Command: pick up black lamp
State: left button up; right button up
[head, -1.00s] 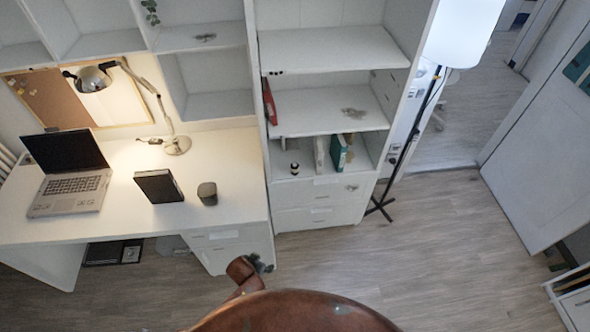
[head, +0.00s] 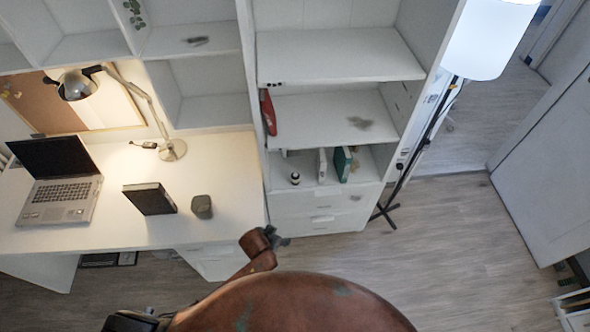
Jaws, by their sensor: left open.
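A floor lamp with a black pole and black legs stands right of the shelf unit; its white shade (head: 490,38) glows and is cut by the top edge. Its black pole (head: 428,135) runs down to legs on the floor. A grey metallic desk lamp (head: 78,84) is lit on the desk, its round base (head: 172,150) near the back. A dark part of my left gripper (head: 135,321) shows at the bottom left edge, open and far from both lamps. Its fingers are mostly cut off. My right gripper is not in view.
A brown chair (head: 290,302) stands in front at the bottom. The white desk (head: 110,222) holds a laptop (head: 62,185), a black box-like object (head: 149,198) and a small dark speaker-like object (head: 202,206). A white shelf unit (head: 340,60) stands beside it. Floor (head: 440,255) at right is clear.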

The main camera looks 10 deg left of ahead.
aim_at(295, 181)
jog(key=i, duration=1)
jog(key=z, duration=0.05)
